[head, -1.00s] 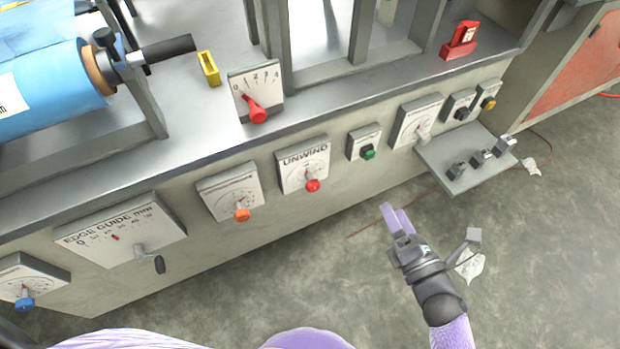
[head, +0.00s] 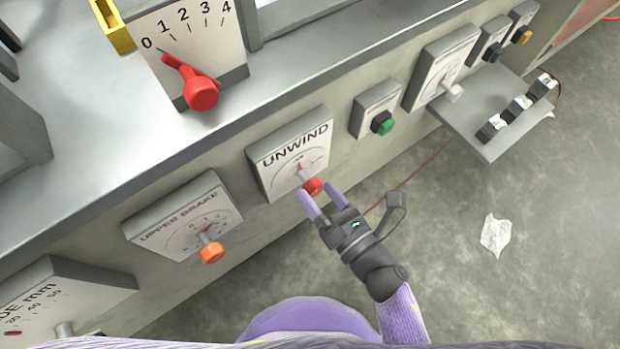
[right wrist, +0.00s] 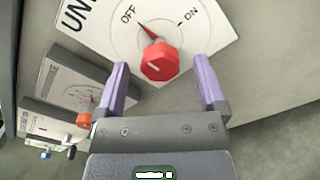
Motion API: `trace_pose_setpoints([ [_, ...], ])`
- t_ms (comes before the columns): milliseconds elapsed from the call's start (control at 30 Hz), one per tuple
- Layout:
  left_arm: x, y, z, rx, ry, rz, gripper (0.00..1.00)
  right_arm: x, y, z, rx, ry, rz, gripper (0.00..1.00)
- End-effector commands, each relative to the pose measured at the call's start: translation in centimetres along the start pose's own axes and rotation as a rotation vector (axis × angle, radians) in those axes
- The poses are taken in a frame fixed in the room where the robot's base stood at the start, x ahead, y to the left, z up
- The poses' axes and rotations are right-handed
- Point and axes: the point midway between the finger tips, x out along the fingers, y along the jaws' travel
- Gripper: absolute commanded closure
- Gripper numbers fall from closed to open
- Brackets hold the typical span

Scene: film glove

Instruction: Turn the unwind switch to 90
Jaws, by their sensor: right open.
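The unwind switch is a red knob (head: 313,186) on a white panel marked UNWIND (head: 290,152) on the machine's front. In the right wrist view the red knob (right wrist: 160,61) has its red pointer at OFF, with ON marked to the right. My right gripper (head: 322,193) is open at the knob. In the right wrist view its two purple fingers (right wrist: 163,82) stand on either side, just short of the knob, with gaps on both sides. I cannot tell of any contact. My left gripper is not in view.
An upper brake panel with an orange knob (head: 211,253) is to the left. A green button (head: 382,123) is to the right, and a shelf (head: 487,150) juts out beyond it. A red lever (head: 201,93) sits above on the ledge.

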Motion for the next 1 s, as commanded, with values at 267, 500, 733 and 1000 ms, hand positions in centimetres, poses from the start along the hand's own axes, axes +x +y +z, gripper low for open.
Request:
trace_pose_setpoints([
  [267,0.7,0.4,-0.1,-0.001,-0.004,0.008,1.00,2.7,0.0,-0.1,0.002,0.001,0.000,0.10],
  [500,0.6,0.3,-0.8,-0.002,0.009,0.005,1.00,2.7,0.0,0.0,0.002,0.001,-0.001,0.23],
  [733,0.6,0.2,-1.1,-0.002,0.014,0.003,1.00,2.7,0.0,0.0,0.002,0.001,-0.001,0.72],
  [1000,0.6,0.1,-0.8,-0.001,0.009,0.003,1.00,2.6,0.0,0.0,0.005,0.002,-0.001,1.00],
])
